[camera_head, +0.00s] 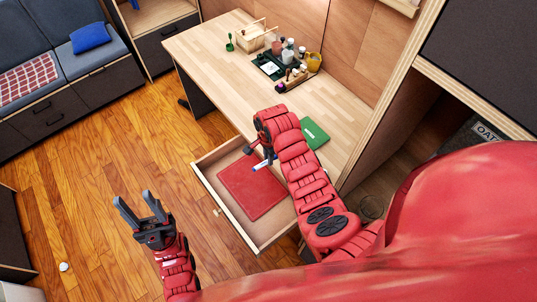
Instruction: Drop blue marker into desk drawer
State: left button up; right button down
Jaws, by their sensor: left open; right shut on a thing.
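The blue marker (262,165), white with a blue end, is held in my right gripper (257,156) above the open desk drawer (207,182). The drawer is pulled out from the wooden desk (222,62), and a flat red item (250,187) lies on its floor. My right arm hides part of the drawer's right side. My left gripper (136,205) is open and empty over the wooden floor, left of the drawer and apart from it.
A green book (314,134) lies on the desk next to my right arm. A wooden crate (257,36) and a dark tray (268,67) with bottles stand at the desk's back. A small white ball (63,267) is on the floor. The floor left of the drawer is mostly clear.

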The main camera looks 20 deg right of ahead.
notch_tip(320, 180, down, 6)
jog(key=b, duration=0.4)
jog(key=shift+r, duration=0.1)
jog(key=c, duration=0.7)
grip_release()
jog(key=shift+c, duration=0.2)
notch_tip(320, 180, up, 17)
jog(key=p, duration=0.9)
jog(key=shift+r, duration=0.2)
